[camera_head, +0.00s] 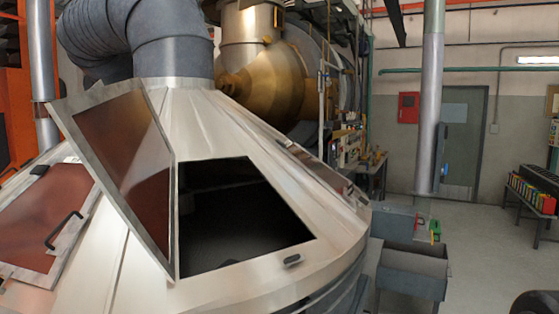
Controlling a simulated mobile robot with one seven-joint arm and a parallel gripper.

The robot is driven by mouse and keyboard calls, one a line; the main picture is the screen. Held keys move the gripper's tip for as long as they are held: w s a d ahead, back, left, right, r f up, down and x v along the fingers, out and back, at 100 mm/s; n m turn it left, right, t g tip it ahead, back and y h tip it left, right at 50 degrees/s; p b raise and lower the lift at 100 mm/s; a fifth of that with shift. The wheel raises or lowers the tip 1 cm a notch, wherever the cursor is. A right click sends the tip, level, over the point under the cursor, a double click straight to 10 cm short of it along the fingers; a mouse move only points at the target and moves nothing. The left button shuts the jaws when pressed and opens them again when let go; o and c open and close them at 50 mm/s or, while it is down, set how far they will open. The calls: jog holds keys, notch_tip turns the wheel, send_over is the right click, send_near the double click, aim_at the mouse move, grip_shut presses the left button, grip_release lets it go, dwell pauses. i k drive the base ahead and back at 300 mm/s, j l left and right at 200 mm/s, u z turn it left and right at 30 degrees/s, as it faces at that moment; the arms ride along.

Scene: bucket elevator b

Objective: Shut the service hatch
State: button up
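The service hatch (126,168) is a reddish-brown panel in a pale metal frame. It stands swung open on the left side of its opening, tilted up from the cone-shaped metal housing (185,120). The opening (240,220) shows dark and uncovered to the right of the hatch. My gripper is not in view.
Another panel (45,215) with a black handle lies closed on the left, and a further one (315,166) on the right. A thick grey duct (172,45) rises above the housing.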

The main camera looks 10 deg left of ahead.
aim_at(125, 133)
jog(key=k+j+u, duration=0.1)
jog(key=j, duration=0.45)
jog(key=k+j+u, duration=0.1)
jog(key=j, duration=0.45)
jog(key=k+j+u, duration=0.1)
jog(key=j, duration=0.45)
jog(key=k+j+u, duration=0.1)
jog(key=j, duration=0.45)
jog(key=i+j+u, duration=0.1)
jog(key=i+j, duration=0.4)
